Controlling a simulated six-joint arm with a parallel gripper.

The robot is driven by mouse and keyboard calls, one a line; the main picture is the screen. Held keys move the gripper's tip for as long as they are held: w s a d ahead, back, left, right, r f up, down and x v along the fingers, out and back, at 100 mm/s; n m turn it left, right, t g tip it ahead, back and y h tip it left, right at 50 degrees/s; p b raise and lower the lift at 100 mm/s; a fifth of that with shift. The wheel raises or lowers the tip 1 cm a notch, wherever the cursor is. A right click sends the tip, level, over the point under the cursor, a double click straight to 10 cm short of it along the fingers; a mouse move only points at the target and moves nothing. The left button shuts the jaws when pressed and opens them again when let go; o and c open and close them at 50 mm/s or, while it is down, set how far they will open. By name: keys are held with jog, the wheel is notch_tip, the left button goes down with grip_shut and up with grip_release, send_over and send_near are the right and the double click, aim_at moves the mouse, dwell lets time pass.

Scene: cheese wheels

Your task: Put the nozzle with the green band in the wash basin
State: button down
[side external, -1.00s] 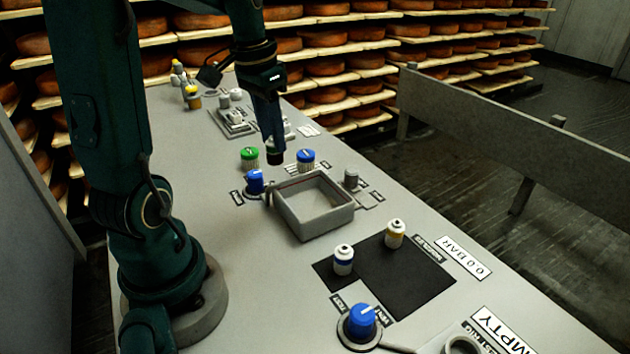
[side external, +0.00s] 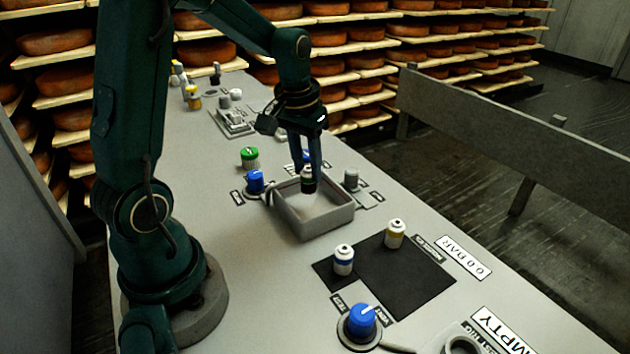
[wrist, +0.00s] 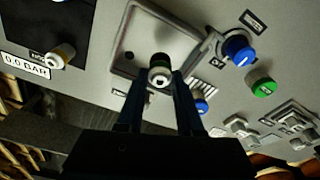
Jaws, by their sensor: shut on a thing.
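My gripper (side external: 308,170) is shut on a small white nozzle with a dark top and a green band (side external: 308,181). The nozzle is upright and held over the grey square wash basin (side external: 318,222), inside its rim outline near the back. In the wrist view the nozzle (wrist: 160,75) sits between my fingertips with the basin (wrist: 125,50) behind it. I cannot tell whether the nozzle touches the basin floor.
Blue knobs (side external: 255,181), a green knob (side external: 250,157) and a grey knob (side external: 351,179) surround the basin. Another blue knob (side external: 361,321) is at the front.

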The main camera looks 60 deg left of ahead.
aim_at(312, 191)
jog(key=shift+w+d+f, duration=0.2)
jog(key=shift+d, duration=0.05)
jog(key=shift+f, duration=2)
jog(key=shift+f, duration=0.2)
jog(key=c, duration=0.6)
grip_release()
jog(key=shift+o, duration=0.2)
jog(key=shift+r, duration=0.15)
